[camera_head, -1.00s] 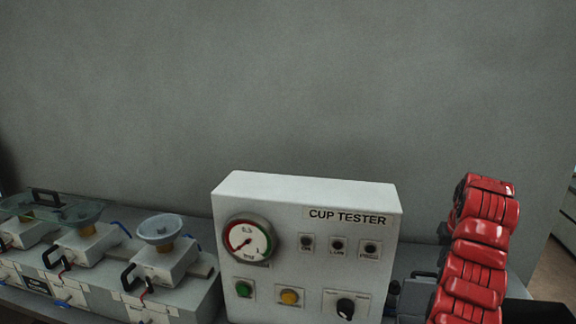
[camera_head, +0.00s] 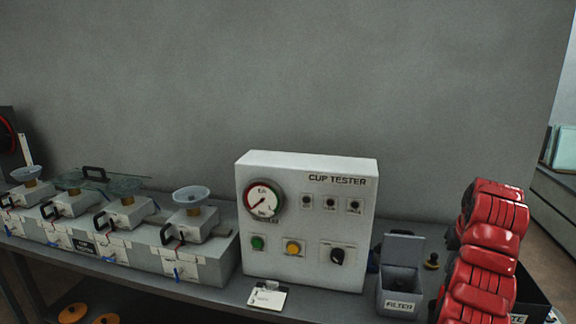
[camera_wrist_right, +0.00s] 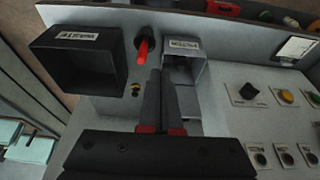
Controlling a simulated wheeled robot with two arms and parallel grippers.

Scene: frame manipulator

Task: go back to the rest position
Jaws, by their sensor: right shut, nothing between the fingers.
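My right gripper (camera_wrist_right: 160,80) shows in the right wrist view. Its two dark fingers are together with nothing between them, above the bench near the filter box (camera_wrist_right: 187,72). My red right arm (camera_head: 478,260) rises at the right of the head view; its gripper cannot be made out there. My left gripper is in neither current view.
The white cup tester (camera_head: 310,170) stands mid-bench. The open filter box (camera_head: 400,300) is between it and my right arm. A dark bin (camera_wrist_right: 85,65) and an upright red object (camera_wrist_right: 143,48) show in the wrist view.

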